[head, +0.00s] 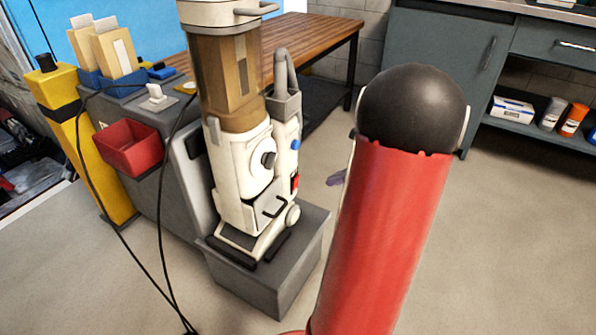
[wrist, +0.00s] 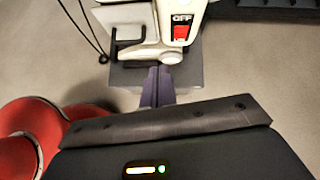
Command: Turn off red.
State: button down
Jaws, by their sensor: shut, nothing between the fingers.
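A white upright machine with a brown upper body (head: 240,165) stands on a grey block. A red switch (head: 295,182) is on its right side, below a blue button (head: 295,145). In the wrist view the red switch (wrist: 180,34) sits under a label reading OFF, with a pale mark near its lower edge. I cannot tell which way it is set. My gripper (wrist: 158,72) is shut and empty, pointing toward the machine's base, below and left of the switch in the picture. In the head view only a purplish fingertip (head: 336,178) shows, right of the switch; my red arm hides the rest.
The grey block (head: 285,265) supports the machine. A grey cabinet with a red bin (head: 128,147) and a yellow post (head: 65,110) stand left. A wooden workbench (head: 300,38) is behind. Black cables (head: 162,250) run down to the floor at left.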

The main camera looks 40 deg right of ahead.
jog(key=d+m, duration=0.1)
jog(key=d+f, duration=0.1)
jog(key=d, duration=0.1)
jog(key=d+f+m+t, duration=0.1)
jog(key=shift+s+d+m+h, duration=0.1)
jog(key=shift+d+m+h, duration=0.05)
jog(key=shift+m+h, duration=0.2)
jog(key=b, duration=0.1)
send_near(298, 182)
jog(key=s+f+x, duration=0.1)
jog(key=x, duration=0.4)
jog(key=shift+w+r, duration=0.3)
jog(key=shift+w, duration=0.45)
